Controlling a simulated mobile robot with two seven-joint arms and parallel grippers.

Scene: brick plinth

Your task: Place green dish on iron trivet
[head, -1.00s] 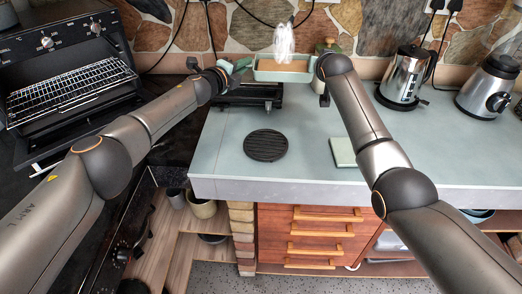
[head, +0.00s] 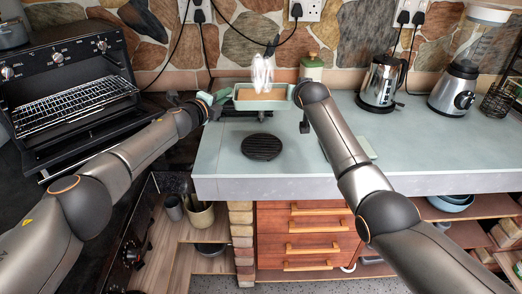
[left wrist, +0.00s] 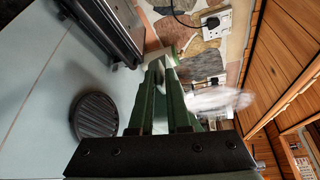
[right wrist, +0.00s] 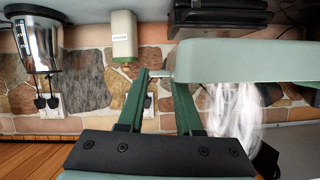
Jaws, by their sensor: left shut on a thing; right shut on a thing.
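The green dish (head: 262,104) holds brown food, and white steam rises from it. It is held level above the counter, behind the trivet in the head view. My left gripper (head: 210,103) is shut on its left end. My right gripper (head: 296,95) is shut on its right end, largely hidden by its own arm. The dish shows large in the right wrist view (right wrist: 250,60), beside the right fingers (right wrist: 160,76). The round, black, ridged iron trivet (head: 262,147) lies bare on the counter. It also shows in the left wrist view (left wrist: 93,116), beside the left fingers (left wrist: 163,68).
A black open oven (head: 75,90) stands left. A kettle (head: 380,82) and a blender (head: 458,80) stand back right. A pale green board (head: 367,148) lies partly under my right arm. The counter (head: 225,165) around the trivet is clear.

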